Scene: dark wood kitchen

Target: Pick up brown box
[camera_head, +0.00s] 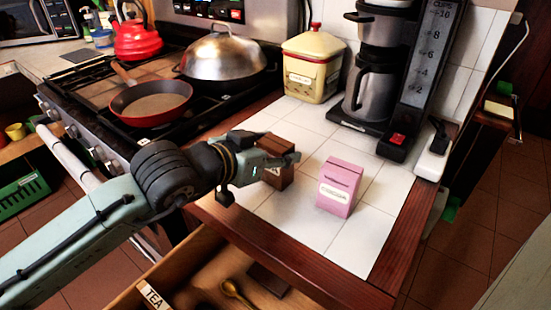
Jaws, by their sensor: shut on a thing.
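The brown box (281,177) stands on the white tiled counter, left of a pink box. My gripper (282,158) reaches in from the left and is shut on the brown box near its top. The gripper and wrist hide part of the box's front and left side. The box looks upright. I cannot tell whether its base touches the tiles.
A pink box (340,187) stands just right of the brown box. A cream canister (311,68) and a coffee maker (375,80) stand behind. The stove with a red pan (150,103) is at left. An open drawer (205,283) lies below the counter edge.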

